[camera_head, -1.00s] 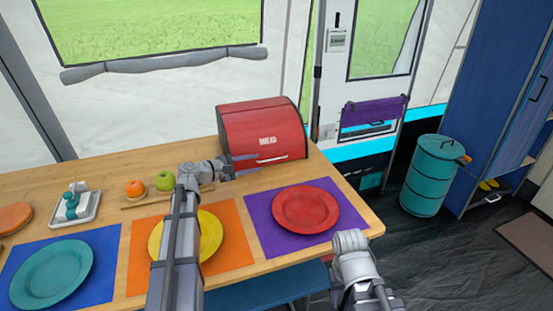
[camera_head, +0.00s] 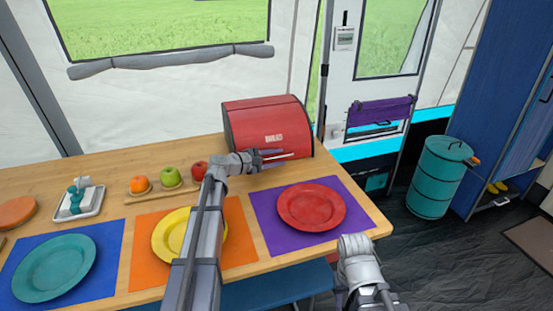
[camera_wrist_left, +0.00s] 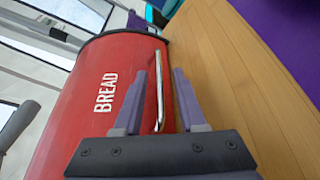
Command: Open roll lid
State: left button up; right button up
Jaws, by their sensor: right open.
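The red bread box (camera_head: 262,118) stands at the back right of the wooden table, its roll lid down. My left gripper (camera_head: 277,156) is at the front of the box by the handle. In the left wrist view its fingers (camera_wrist_left: 160,100) are apart, one on each side of the handle, with gaps. I cannot tell how deep the handle sits between them. Only a grey part of my right arm shows; its fingers are not visible.
In front of the box lies a red plate (camera_head: 311,207) on a purple mat (camera_head: 265,215). A yellow plate (camera_head: 168,238) lies beneath my left arm. An orange and apples on a board (camera_head: 155,190) are left of the box. A teal bin (camera_head: 438,180) stands on the floor at right.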

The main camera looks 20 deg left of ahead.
pick_arm(q)
grip_shut()
dwell(1.3)
